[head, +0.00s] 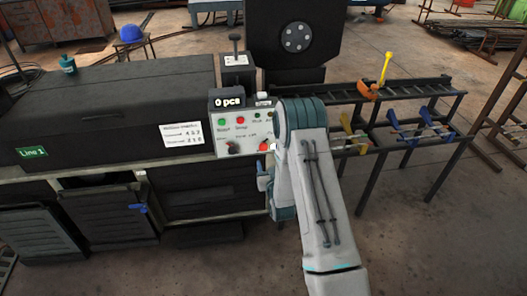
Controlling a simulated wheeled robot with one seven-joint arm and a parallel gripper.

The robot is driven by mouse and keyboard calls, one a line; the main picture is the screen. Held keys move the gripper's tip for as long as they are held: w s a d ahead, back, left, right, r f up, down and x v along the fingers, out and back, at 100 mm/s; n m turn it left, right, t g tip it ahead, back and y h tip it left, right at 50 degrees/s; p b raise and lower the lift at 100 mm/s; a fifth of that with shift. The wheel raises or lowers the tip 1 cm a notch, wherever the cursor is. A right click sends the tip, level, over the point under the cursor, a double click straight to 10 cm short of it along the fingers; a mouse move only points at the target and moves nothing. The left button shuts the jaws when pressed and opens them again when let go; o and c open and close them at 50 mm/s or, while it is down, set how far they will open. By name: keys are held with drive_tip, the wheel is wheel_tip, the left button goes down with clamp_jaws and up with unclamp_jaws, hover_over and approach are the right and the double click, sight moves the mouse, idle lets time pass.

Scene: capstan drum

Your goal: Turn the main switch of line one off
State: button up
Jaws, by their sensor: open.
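The Line 1 machine has a light control panel (246,135) at its right end. On the panel's lower left is a dark rotary knob (232,148); its setting and small label are too small to read. A red control (265,146) sits at the lower right, close beside my arm. Green and red buttons are in the row above. My arm bends in front of the panel's right edge. My gripper (264,178) shows only in part, just below the panel's right side. It is open, but its fingertips are largely hidden, and contact with the panel cannot be told.
A display (228,102) reading "0 pcs" and a lever box (237,70) stand above the panel. The green Line 1 sign (32,152) is on the dark housing. A rack (415,90) with clamps and a yellow-handled tool stands right. Floor at lower right is clear.

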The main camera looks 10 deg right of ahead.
sight(264, 149)
drive_tip(key=shift+t, duration=0.5)
drive_tip(key=w+f, duration=0.1)
drive_tip(key=w, duration=0.7)
drive_tip(key=w+f, duration=0.1)
drive_tip(key=w, duration=0.3)
drive_tip(key=shift+w+f, duration=0.3)
drive_tip(key=shift+w, duration=0.05)
drive_tip(key=c, duration=0.9)
